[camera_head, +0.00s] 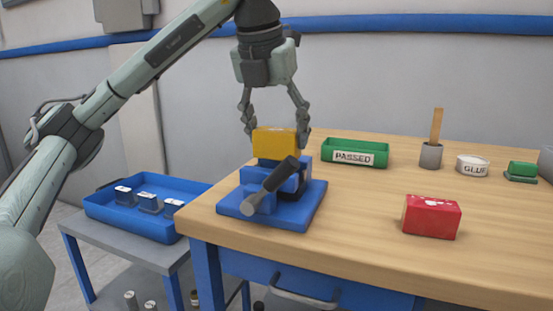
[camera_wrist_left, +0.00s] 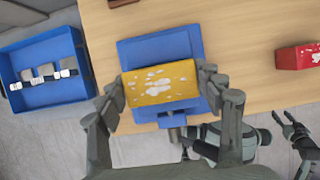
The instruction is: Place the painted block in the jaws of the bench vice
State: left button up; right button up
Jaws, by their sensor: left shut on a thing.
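The yellow block (camera_head: 274,142) has white paint blotches on top, clear in the left wrist view (camera_wrist_left: 160,82). My left gripper (camera_head: 275,128) points down and is shut on the block's two ends. The block is level, right over the blue bench vice (camera_head: 232,205), near the table's left end. The vice's grey handle and screw partly cover the front of its jaws. I cannot tell whether the block's underside sits between the jaws or just above them. My right gripper (camera_wrist_left: 288,124) shows small at the right of the left wrist view, fingers apart and empty.
A red block (camera_head: 431,217) lies right of the vice. A green PASSED tray (camera_head: 355,153), a grey cup with a wooden stick (camera_head: 431,154), a GLUE tub (camera_head: 472,165) and a green item (camera_head: 522,171) stand behind. A blue tray (camera_head: 110,212) with small blocks is on a lower side table.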

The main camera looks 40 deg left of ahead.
aim_at(277, 154)
pick_arm(q)
jog(key=shift+f, duration=1.9)
pick_arm(e)
jog(key=shift+r, duration=0.25)
pick_arm(q)
jog(key=shift+f, duration=0.1)
pick_arm(e)
jog(key=shift+s, duration=0.1)
pick_arm(q)
jog(key=o, duration=1.5)
pick_arm(e)
jog(key=shift+s+r, duration=0.1)
jog(key=shift+r, duration=0.25)
jog(key=shift+s+f, duration=0.1)
